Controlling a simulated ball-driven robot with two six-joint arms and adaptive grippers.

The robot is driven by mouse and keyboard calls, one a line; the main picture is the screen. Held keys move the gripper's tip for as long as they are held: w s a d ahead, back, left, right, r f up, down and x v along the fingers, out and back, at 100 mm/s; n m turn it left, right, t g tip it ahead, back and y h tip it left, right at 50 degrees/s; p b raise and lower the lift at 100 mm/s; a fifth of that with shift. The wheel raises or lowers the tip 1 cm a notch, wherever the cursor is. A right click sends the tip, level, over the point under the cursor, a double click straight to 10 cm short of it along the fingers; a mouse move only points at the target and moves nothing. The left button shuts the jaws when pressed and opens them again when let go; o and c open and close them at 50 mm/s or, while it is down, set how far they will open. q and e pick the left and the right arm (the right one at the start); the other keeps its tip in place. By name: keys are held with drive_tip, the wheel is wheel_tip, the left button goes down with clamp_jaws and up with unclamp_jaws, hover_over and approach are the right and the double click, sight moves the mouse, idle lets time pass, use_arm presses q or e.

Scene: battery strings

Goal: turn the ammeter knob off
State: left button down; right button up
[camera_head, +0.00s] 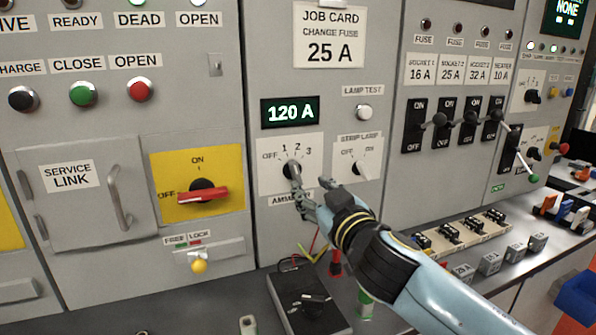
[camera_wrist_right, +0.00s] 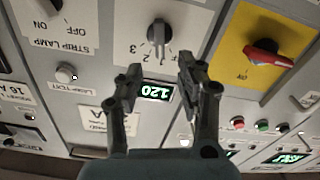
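The ammeter knob (camera_head: 291,170) is a dark rotary knob on a white plate marked OFF, 1, 2, 3. It also shows in the right wrist view (camera_wrist_right: 158,33), just beyond my fingertips. I cannot tell exactly which mark it points at. The display (camera_head: 289,112) above it reads 120 A. My right gripper (camera_head: 311,186) is in front of the plate, by the knob's lower right. In the right wrist view the gripper (camera_wrist_right: 160,68) has its two fingers apart, with nothing between them. One finger partly hides the ammeter label below the knob. My left gripper is not in view.
A strip lamp knob (camera_head: 361,168) sits close on the right. A red switch handle (camera_head: 203,195) on a yellow plate is to the left. A lamp test button (camera_head: 364,112) is above right. A black meter box (camera_head: 308,300) and wires stand on the bench below.

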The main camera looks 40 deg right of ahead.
sight(297, 174)
drive_tip(key=p+x, duration=0.1)
drive_tip(key=x, duration=0.7)
drive_tip(key=shift+w+d, duration=0.1)
drive_tip(key=shift+w, duration=0.05)
drive_tip(key=shift+c, duration=0.5)
clamp_jaws()
